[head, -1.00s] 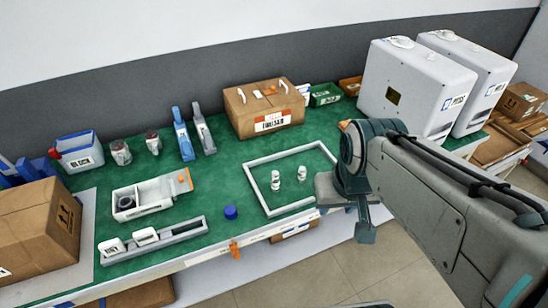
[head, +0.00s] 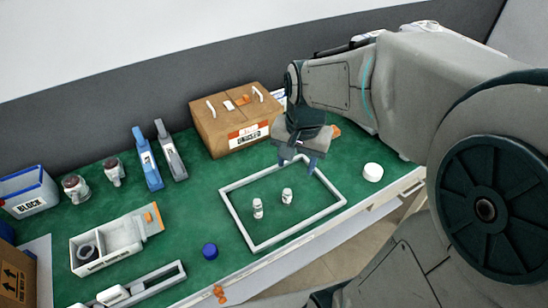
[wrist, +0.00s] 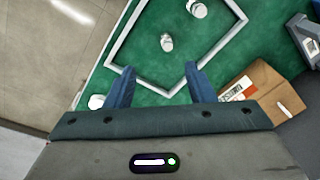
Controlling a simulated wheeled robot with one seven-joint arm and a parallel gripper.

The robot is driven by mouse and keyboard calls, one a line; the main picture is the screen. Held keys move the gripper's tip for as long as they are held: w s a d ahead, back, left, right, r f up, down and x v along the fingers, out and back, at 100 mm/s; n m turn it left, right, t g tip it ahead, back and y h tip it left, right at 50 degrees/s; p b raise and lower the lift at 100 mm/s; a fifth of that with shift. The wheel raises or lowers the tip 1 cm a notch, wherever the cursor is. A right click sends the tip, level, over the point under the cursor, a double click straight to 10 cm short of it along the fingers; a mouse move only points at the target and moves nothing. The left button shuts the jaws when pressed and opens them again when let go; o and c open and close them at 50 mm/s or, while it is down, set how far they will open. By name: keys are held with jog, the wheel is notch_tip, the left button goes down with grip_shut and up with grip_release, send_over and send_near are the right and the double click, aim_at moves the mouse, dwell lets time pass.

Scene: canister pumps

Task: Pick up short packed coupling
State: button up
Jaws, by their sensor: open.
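Two small white cylindrical fittings stand upright inside a white square frame (head: 232,213) on the green bench. The left fitting (head: 257,213) looks slightly taller than the right fitting (head: 287,196); I cannot tell for sure which is the short packed coupling. My gripper (head: 297,161) is open, above the frame's far right corner, apart from both fittings. In the wrist view its two blue fingers (wrist: 161,80) are spread and empty. There the right fitting (wrist: 167,43) is beyond the fingertips, and the left fitting (wrist: 197,8) is at the top edge.
A cardboard box (head: 210,130) stands close behind my gripper. A white round cap (head: 373,172) lies right of the frame, a blue cap (head: 210,251) to its left. A white tray (head: 110,256) with a dark ring and a grey rail (head: 150,290) are further left.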

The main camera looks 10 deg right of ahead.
jog(key=w+f+m+g, duration=0.1)
jog(key=w+f+m, duration=0.2)
jog(key=w+m, duration=0.15)
send_over(287, 191)
jog(key=f, duration=0.9)
jog(key=shift+d+f, duration=0.1)
jog(key=shift+d, duration=0.15)
jog(key=shift+a+f, duration=0.2)
jog(key=shift+f, duration=2.55)
grip_shut()
